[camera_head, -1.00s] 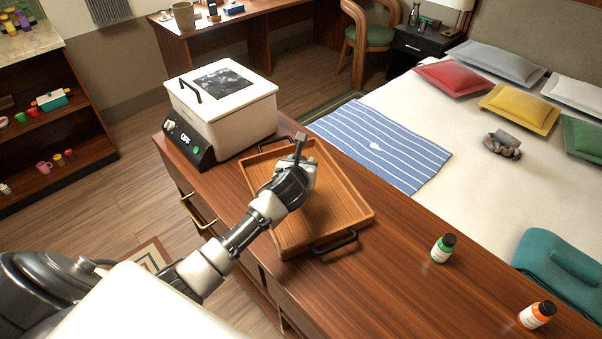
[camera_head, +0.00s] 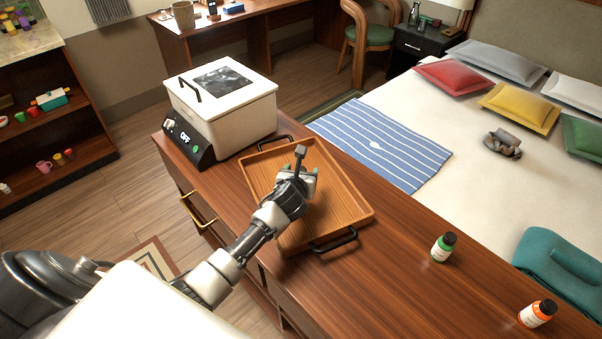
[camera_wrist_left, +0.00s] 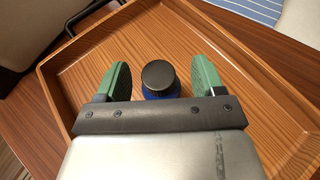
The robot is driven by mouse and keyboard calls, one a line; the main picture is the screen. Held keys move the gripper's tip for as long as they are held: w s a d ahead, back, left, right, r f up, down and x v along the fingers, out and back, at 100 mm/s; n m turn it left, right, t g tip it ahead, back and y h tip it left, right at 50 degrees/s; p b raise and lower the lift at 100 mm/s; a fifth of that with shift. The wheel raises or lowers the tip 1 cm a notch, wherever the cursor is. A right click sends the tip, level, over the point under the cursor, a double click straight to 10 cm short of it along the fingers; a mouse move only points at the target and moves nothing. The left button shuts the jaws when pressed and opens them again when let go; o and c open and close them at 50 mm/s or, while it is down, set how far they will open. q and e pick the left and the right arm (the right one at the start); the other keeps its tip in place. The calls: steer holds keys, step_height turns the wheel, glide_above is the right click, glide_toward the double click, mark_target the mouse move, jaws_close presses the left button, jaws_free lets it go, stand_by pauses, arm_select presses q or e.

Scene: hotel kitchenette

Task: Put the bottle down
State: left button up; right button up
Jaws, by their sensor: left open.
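A bottle with a black cap and blue body (camera_wrist_left: 158,77) stands in the wooden tray (camera_wrist_left: 262,112), seen from above in the left wrist view. My left gripper (camera_wrist_left: 162,72) is open, with one green finger on each side of the bottle and a gap beside the cap.
A white cooker box (camera_head: 235,115) stands behind the tray on the wooden counter. Counter between the tray and these bottles is clear. A bed lies beyond.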

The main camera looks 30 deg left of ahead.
arm_select(q)
steer(key=shift+r, duration=0.15)
steer(key=shift+s+r, duration=0.1)
steer(key=shift+s, duration=0.1)
steer(key=v, duration=1.1)
steer(key=shift+s, duration=0.3)
steer(key=shift+d, duration=0.1)
